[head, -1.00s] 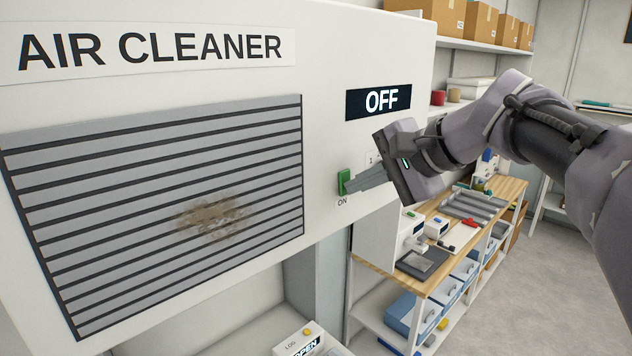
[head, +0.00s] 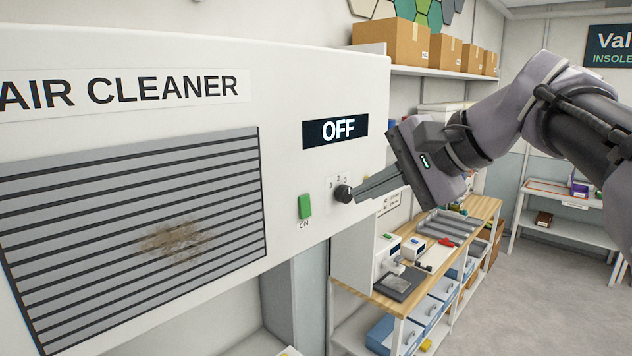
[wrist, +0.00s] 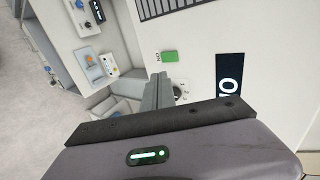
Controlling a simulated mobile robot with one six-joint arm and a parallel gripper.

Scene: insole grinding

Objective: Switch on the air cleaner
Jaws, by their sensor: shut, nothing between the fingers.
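The white air cleaner (head: 300,75) fills the left of the head view. Its display (head: 336,130) reads OFF there; part of it shows sideways in the wrist view (wrist: 229,85). The green switch (head: 305,206), labelled ON, sits below the display and is uncovered; it also shows in the wrist view (wrist: 170,56). A dark knob (head: 343,193) with a numbered dial is just right of the switch. My gripper (head: 358,193) is shut and empty. Its fingertips are right of the switch, apart from it, and overlap the knob's edge in view. I cannot tell whether they touch the knob.
A grille (head: 140,240) with a brown dusty patch covers the cleaner's left front. Behind and right stands a wooden workbench (head: 480,212) with small devices and trays. Cardboard boxes (head: 395,42) sit on a shelf above. The floor (head: 540,290) at right is clear.

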